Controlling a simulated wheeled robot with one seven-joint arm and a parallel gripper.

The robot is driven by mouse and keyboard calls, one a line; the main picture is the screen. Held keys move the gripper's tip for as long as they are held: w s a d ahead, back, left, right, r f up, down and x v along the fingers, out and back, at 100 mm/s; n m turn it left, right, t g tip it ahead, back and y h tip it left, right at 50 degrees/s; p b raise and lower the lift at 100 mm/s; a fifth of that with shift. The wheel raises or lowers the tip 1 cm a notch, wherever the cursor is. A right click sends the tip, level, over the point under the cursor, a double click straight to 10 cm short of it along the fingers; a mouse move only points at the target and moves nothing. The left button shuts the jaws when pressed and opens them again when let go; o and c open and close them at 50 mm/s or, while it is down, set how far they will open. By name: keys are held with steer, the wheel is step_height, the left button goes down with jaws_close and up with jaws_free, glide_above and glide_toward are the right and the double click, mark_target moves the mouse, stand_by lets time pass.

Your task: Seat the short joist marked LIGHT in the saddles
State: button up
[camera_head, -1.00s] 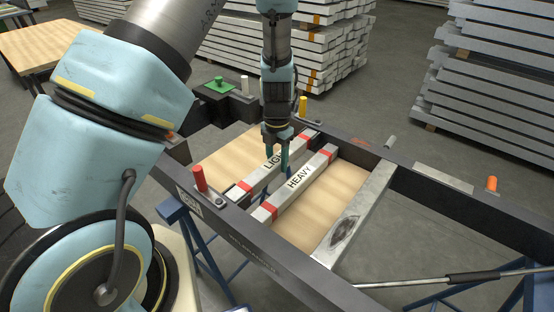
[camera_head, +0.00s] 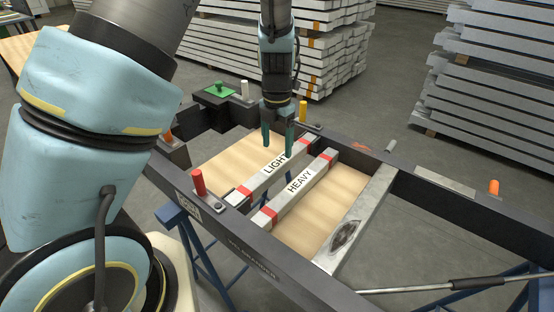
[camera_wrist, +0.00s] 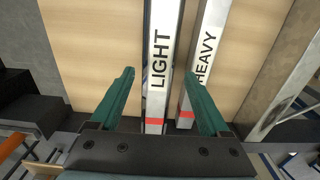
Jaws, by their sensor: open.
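The pale grey joist marked LIGHT (camera_head: 261,177) spans the dark frame (camera_head: 252,240), with red bands near its ends. Its near end meets the front rail at a dark saddle bracket (camera_head: 237,199) beside the red peg; its far end is at the back rail. I cannot tell whether it lies fully down in the saddles. My gripper (camera_head: 278,149) is open and empty above the LIGHT joist. In the wrist view the joist (camera_wrist: 158,60) runs between the spread fingers (camera_wrist: 158,72). The joist marked HEAVY (camera_head: 306,184) lies parallel on its right, with a gap between them.
A red peg (camera_head: 199,183) stands on the front rail; a yellow peg (camera_head: 303,112) stands at the back. A grey crosspiece with a dark patch (camera_head: 357,221) lies right of HEAVY. A metal bar (camera_head: 460,282) juts across the front right. A pale wooden panel (camera_head: 210,165) shows below.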

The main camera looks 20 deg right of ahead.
mark_target(277, 163)
steer(key=shift+r, duration=2.35)
steer(key=s+a+r+m, duration=0.2)
steer(key=a+m, duration=1)
steer(key=a, duration=0.3)
steer(key=s+a+r+m+t, duration=0.1)
steer(key=s+a+r+m, duration=0.1)
steer(key=a+m, duration=1.1)
steer(key=shift+a+r+t, duration=0.3)
steer(key=shift+a+r, duration=0.4)
steer(key=shift+a, duration=0.4)
steer(key=shift+s, duration=0.1)
